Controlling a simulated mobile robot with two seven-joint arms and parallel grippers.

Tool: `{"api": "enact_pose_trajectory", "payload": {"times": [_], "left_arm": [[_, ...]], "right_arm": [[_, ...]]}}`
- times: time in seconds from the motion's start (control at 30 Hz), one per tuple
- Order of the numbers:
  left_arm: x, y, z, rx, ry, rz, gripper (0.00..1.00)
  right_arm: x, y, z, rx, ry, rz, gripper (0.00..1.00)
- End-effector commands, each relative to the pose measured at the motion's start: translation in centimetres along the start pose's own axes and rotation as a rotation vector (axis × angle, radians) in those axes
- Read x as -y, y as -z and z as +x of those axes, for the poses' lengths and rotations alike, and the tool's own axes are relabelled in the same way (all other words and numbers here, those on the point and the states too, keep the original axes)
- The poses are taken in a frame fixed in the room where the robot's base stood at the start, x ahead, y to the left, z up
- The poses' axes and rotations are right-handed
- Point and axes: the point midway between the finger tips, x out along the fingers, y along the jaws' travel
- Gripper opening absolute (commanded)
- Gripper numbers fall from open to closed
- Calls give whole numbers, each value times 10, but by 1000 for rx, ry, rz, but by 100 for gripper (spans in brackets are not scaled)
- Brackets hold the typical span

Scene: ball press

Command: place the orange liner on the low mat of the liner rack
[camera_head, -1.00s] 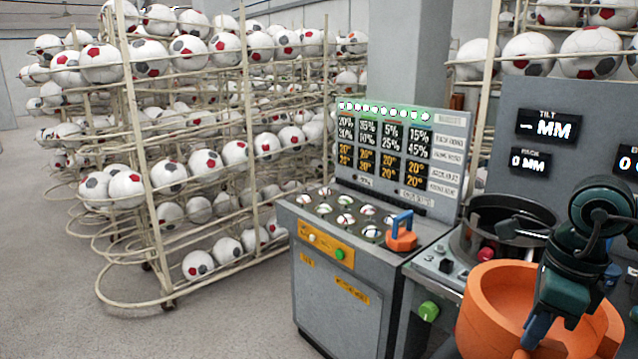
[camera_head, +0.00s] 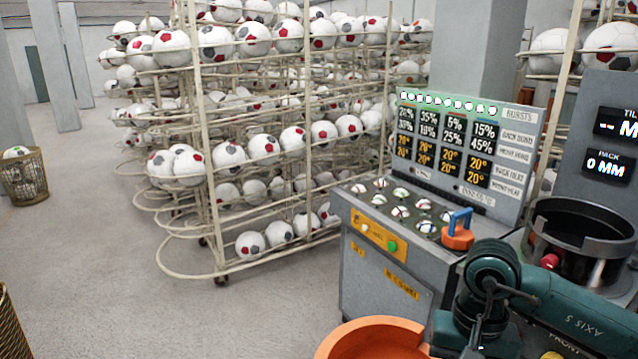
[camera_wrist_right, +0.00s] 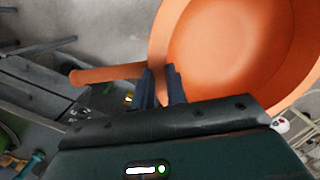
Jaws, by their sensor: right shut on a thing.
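The orange liner (camera_head: 372,332) is a wide round bowl at the bottom of the head view, partly cut off by the frame edge. It also fills the upper right of the right wrist view (camera_wrist_right: 232,50), with its orange rim or handle running to the left. My right gripper (camera_wrist_right: 163,82) is shut on the liner's edge in the right wrist view. The liner is held up in front of the grey cabinet. My left gripper is not in view. I cannot make out the liner rack or its low mat.
A grey cabinet (camera_head: 375,270) with a sign board (camera_head: 450,145) and an orange block with a blue handle (camera_head: 458,236) stands ahead. A dark round press pot (camera_head: 585,232) is at right. Wire racks of footballs (camera_head: 265,150) stand behind. Open floor (camera_head: 110,290) lies at left.

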Motion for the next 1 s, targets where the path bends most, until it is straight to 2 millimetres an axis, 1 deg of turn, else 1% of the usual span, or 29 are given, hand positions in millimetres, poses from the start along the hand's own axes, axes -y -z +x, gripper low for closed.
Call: {"api": "enact_pose_trajectory", "payload": {"times": [0.03,0.1,0.2,0.3,0.47,1.0], "left_arm": [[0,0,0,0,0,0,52],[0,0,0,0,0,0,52],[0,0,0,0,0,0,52],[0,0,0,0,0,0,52],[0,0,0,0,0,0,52],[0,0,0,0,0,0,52]], "right_arm": [[10,-1,-1,-4,-4,-81,0],[18,-2,-1,-4,-18,-177,0],[27,-4,0,-4,-31,-284,0],[32,-5,0,-4,-40,-353,0],[34,-6,0,-3,-45,-389,0],[34,-6,0,-2,-43,-385,0]]}}
